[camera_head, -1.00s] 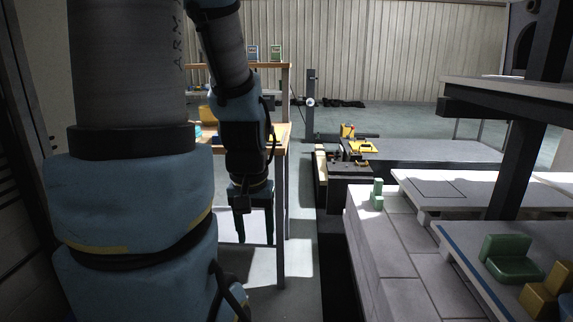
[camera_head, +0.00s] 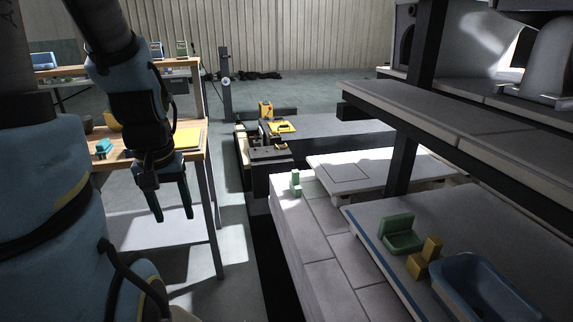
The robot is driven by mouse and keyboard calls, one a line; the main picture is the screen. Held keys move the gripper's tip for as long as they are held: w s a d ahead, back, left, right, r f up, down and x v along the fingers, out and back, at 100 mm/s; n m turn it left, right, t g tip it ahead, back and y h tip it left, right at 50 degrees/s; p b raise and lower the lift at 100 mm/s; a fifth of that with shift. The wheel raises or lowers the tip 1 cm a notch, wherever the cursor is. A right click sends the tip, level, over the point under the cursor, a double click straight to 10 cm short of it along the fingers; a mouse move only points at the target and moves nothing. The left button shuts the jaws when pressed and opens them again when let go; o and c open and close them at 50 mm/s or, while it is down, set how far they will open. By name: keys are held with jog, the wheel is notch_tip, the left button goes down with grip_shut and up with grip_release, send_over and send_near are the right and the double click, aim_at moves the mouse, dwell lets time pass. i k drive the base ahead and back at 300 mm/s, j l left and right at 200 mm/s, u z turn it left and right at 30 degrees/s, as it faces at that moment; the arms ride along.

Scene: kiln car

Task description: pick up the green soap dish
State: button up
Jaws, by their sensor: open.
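The green soap dish (camera_head: 402,238) sits on the near shelf slab at the lower right, a shallow piece with a raised back on its left side. My gripper (camera_head: 174,214) hangs pointing down at the left, fingers apart and empty. It is well to the left of the dish, beside the wooden table, with the dark gap and the brick deck between them. A smaller pale green piece (camera_head: 296,184) stands on the brick deck, left of and beyond the dish.
A yellow block piece (camera_head: 425,259) stands close beside the dish, and a blue basin (camera_head: 484,289) lies to its right. A grey upper shelf (camera_head: 450,117) and dark post (camera_head: 405,160) stand behind and above. The wooden table (camera_head: 192,139) is at the left.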

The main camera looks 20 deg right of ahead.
aim_at(396, 232)
jog(key=z, duration=0.8)
jog(key=j+z, duration=0.1)
jog(key=z, duration=0.35)
jog(key=k+j+z, duration=0.1)
jog(key=z, duration=0.3)
jog(key=k+z, duration=0.1)
jog(key=z, duration=0.35)
jog(key=j+z, duration=0.1)
jog(key=z, duration=0.35)
jog(key=k, duration=0.05)
